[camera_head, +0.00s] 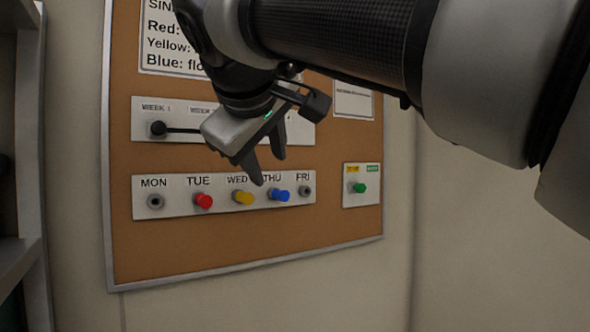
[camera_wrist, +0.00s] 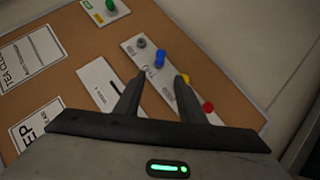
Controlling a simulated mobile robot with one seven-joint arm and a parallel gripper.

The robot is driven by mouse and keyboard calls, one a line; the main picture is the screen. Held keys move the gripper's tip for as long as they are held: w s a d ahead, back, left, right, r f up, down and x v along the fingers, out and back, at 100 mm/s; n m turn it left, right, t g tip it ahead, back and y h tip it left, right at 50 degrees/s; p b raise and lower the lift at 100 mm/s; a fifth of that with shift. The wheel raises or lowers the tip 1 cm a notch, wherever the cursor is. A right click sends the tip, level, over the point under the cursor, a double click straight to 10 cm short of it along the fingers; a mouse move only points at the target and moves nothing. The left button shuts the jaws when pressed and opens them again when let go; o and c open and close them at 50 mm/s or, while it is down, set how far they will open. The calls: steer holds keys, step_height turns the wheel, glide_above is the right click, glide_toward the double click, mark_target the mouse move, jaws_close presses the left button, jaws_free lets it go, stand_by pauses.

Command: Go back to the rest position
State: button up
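My gripper (camera_head: 268,166) hangs from my arm in front of the corkboard (camera_head: 240,240), over the upper part of the weekday strip (camera_head: 223,211) near WED and THU in the head view. In the wrist view my gripper (camera_wrist: 157,92) has its two fingers spread apart with nothing between them. The strip carries a red peg (camera_head: 203,201) at TUE, a yellow peg (camera_head: 243,197) at WED and a blue peg (camera_head: 279,195) at THU. The MON socket (camera_head: 155,201) and FRI socket (camera_head: 305,191) hold no coloured peg.
A week strip (camera_head: 180,121) with a dark knob (camera_head: 158,128) sits above, partly hidden by my gripper. A small plate (camera_head: 361,170) with a green peg (camera_head: 359,188) is at right. A printed sign (camera_head: 160,45) is above. Shelving (camera_head: 28,180) stands at left.

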steer(key=shift+s+r, duration=0.35)
steer(key=shift+s, duration=0.2)
steer(key=shift+d, duration=0.1)
steer(key=s+d+f+m+g, duration=0.2)
steer(key=d+f, duration=0.4)
steer(key=f, duration=0.2)
steer(key=s+d+f+m+g, duration=0.1)
steer(key=s+d+f+m, duration=0.15)
steer(key=d+f, duration=0.45)
steer(key=s+d+f+m+g, duration=0.1)
steer(key=s+d+f+m, duration=0.1)
steer(key=s+f, duration=0.2)
steer(key=s+d+f+m+g, duration=0.1)
steer(key=s+f, duration=0.4)
steer(key=f, duration=0.6)
steer(key=s+d+f+m+g, duration=0.1)
steer(key=s+d+f+m, duration=0.2)
steer(key=f, duration=0.4)
steer(key=shift+s+d+f, duration=0.15)
steer(key=shift+s+f, duration=0.2)
steer(key=shift+s, duration=0.45)
